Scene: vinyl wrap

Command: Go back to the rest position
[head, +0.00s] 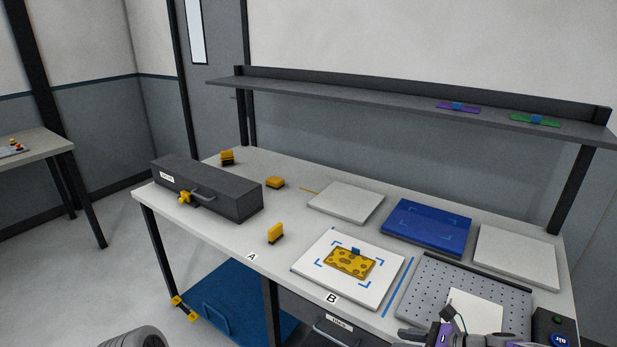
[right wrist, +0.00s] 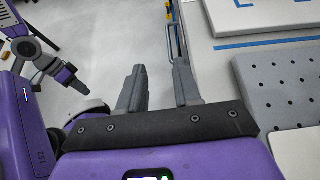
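My right gripper (head: 424,326) shows at the bottom right of the head view, by the table's front edge. In the right wrist view its two grey fingers (right wrist: 158,66) stand apart with nothing between them. A purple and grey arm with what looks like my left gripper (right wrist: 78,86) shows at the left of the right wrist view; its fingers are too small to read. A yellow patterned sheet (head: 350,262) lies inside blue corner marks on a white board (head: 325,283), with a small blue piece at its far edge.
The table (head: 235,247) holds a dark grey case (head: 208,188), yellow-and-black blocks (head: 275,233), a blue panel (head: 427,228), grey panels (head: 346,201) and a perforated plate (head: 480,287). A shelf (head: 380,99) runs above. A blue mat (head: 235,300) lies below the table.

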